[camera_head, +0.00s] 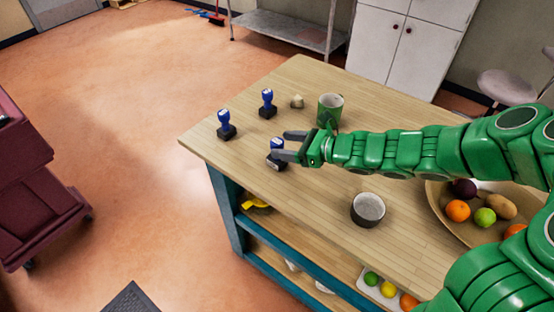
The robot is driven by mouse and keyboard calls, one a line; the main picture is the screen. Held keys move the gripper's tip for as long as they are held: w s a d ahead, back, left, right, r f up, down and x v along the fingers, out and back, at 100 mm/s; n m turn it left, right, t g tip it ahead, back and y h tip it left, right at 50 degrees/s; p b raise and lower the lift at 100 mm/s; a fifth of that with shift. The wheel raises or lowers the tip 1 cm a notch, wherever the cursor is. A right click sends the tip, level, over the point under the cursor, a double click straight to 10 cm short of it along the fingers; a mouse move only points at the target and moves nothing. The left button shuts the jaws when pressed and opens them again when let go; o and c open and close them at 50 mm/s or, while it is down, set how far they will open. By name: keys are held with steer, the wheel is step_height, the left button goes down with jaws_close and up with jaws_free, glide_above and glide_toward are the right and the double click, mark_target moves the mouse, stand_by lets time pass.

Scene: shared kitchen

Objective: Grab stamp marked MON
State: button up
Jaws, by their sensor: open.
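Three blue-handled stamps with dark bases stand on the wooden table. One stamp (226,125) is near the left edge, another stamp (267,104) is further back, and a third stamp (276,160) is between the fingers of my gripper (286,145). The fingers point left and are open, one on the far side and one on the near side of the third stamp. Part of that stamp is hidden by the near finger. The markings are too small to read, so I cannot tell which stamp is MON.
A green mug (330,108) stands just beyond my arm, with a small pale object (297,101) beside it. A grey bowl (368,209) is on the near side. A fruit bowl (447,213) is at right, under my arm. The tabletop's left corner is clear.

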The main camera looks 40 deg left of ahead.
steer(key=shift+x, duration=1.6)
jaws_close()
